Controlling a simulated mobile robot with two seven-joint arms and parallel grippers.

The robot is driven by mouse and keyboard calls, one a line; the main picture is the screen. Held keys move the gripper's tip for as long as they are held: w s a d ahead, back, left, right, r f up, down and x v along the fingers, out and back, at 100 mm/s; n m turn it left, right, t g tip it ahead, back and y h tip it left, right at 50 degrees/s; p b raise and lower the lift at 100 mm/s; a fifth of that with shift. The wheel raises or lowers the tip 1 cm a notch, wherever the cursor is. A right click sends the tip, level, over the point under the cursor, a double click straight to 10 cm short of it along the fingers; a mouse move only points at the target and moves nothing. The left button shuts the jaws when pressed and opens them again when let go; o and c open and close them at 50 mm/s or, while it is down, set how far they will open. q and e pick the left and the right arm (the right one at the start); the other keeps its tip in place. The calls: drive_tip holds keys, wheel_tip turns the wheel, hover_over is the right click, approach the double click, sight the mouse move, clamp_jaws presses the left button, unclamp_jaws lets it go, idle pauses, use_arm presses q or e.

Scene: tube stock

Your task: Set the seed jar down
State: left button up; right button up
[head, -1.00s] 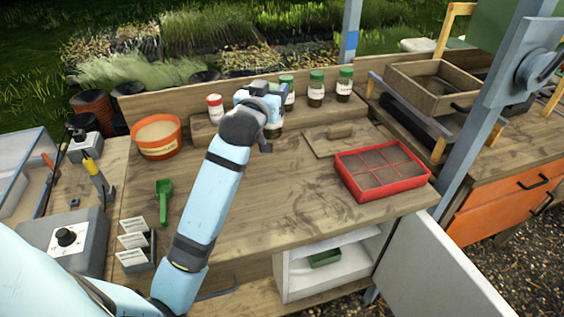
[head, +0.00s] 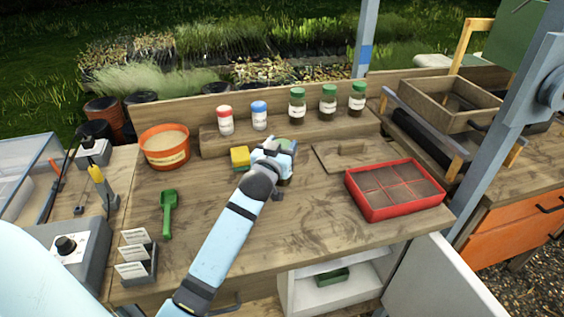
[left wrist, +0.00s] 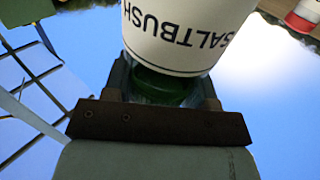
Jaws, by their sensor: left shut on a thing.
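The seed jar, with a white label reading SALTBUSH, shows large in the left wrist view (left wrist: 180,38). Its green lid (left wrist: 160,88) sits between the fingers of my left gripper (left wrist: 165,90), which is shut on it. In the head view my left gripper (head: 280,160) is over the middle of the bench, in front of the raised back ledge (head: 310,131). It hides most of the jar there. I cannot tell whether the jar's base touches the bench. My right gripper is not in view.
A yellow-green sponge (head: 240,157) lies just left of the gripper. Jars with red (head: 225,122), blue (head: 259,117) and green lids (head: 297,103) stand on the ledge. A wooden board (head: 352,154) and red seed tray (head: 395,190) lie to the right. Bench in front is clear.

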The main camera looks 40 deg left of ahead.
use_arm(q)
drive_tip(key=shift+f, duration=2.25)
drive_tip(key=shift+f+b, duration=0.15)
drive_tip(key=shift+b, duration=0.15)
drive_tip(key=o, duration=1.3)
drive_tip(key=shift+s, duration=0.1)
drive_tip(key=v, duration=1.2)
